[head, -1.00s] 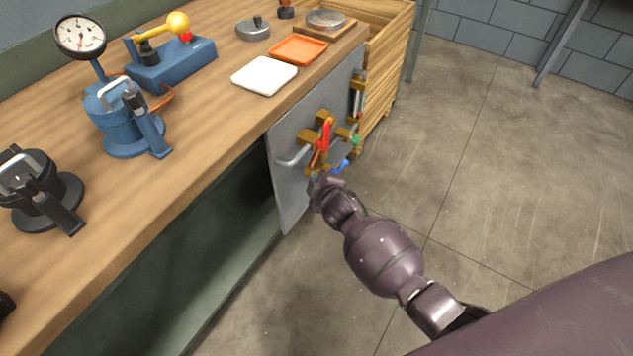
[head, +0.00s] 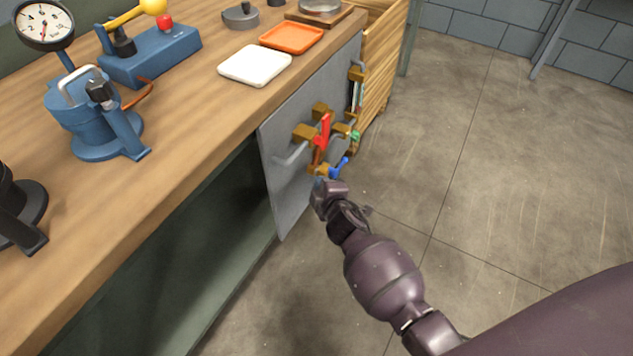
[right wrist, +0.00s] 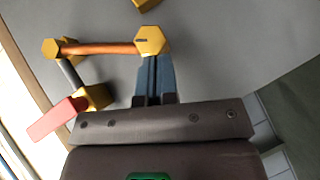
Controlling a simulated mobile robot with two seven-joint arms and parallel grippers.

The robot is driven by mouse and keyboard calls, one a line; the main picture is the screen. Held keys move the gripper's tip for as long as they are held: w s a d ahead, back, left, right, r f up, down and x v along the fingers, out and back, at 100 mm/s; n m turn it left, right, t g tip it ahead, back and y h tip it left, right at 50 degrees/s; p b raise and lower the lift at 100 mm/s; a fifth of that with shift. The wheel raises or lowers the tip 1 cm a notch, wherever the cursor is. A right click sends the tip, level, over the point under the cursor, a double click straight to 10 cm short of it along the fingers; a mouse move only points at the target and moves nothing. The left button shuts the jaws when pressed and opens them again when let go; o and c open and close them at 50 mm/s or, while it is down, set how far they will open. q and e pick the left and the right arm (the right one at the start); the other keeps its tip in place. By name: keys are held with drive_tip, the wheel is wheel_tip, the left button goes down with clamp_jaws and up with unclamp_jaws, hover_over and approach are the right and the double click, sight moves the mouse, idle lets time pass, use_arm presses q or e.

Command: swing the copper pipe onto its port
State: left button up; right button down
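The copper pipe (right wrist: 100,48) spans two brass hex fittings in the right wrist view, one at the left (right wrist: 57,47) and one at the right (right wrist: 152,40). My right gripper (right wrist: 154,78) has its blue-grey fingers side by side, with only a thin line between them. Their tips meet the lower edge of the right-hand fitting; whether they touch it I cannot tell. In the head view my right gripper (head: 320,184) is at the lower brass fitting on the grey panel (head: 285,205), its tips small and partly hidden. I cannot pick out the port for sure. My left gripper is not in view.
A red lever (head: 323,133), a blue handle (head: 340,167) and a grey bar handle (head: 291,157) stick out from the panel near my gripper. The bench top (head: 190,130) carries blue devices, a white tray (head: 255,64) and an orange tray (head: 292,36). The floor at the right is clear.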

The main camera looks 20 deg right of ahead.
use_arm(q)
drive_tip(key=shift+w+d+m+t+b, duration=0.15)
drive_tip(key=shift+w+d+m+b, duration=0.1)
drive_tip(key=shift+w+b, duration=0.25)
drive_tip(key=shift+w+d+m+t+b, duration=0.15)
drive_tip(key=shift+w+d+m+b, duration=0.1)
drive_tip(key=shift+b, duration=0.45)
use_arm(e)
drive_tip(key=shift+w+d+f, duration=0.75)
drive_tip(key=shift+w+d, duration=0.1)
drive_tip(key=shift+d, duration=0.25)
drive_tip(key=shift+w+d+f, duration=0.7)
drive_tip(key=shift+w+d, duration=0.15)
drive_tip(key=shift+d, duration=0.2)
drive_tip(key=shift+w+d+f, duration=0.75)
drive_tip(key=shift+w+d, duration=0.1)
drive_tip(key=shift+d, duration=0.25)
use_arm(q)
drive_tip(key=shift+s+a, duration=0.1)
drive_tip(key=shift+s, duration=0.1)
use_arm(e)
drive_tip(key=shift+d, duration=0.1)
